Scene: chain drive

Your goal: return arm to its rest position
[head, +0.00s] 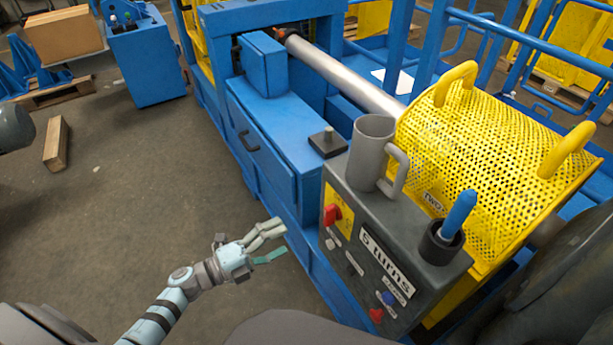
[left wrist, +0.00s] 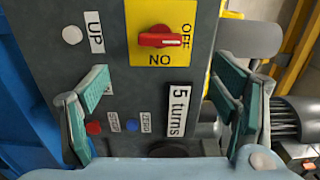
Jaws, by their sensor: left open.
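My left gripper (head: 270,240) is open and empty. In the head view it hangs over the floor, just left of the grey control box (head: 404,235), apart from it. In the left wrist view its teal-padded fingers (left wrist: 165,92) stand spread either side of the box's front panel. That panel carries a red rotary switch (left wrist: 160,40) on a yellow OFF/ON plate, a "5 turns" label (left wrist: 179,110), a red button (left wrist: 94,127) and a blue button (left wrist: 146,128). The switch handle lies crosswise in this view. My right gripper is not in view.
A grey mug (head: 370,150) and a dark cup with a blue-handled tool (head: 459,214) stand on the box. A yellow mesh guard (head: 487,150) is behind it. A blue machine frame (head: 262,150) runs along the left. Open floor (head: 130,215) lies left of my gripper.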

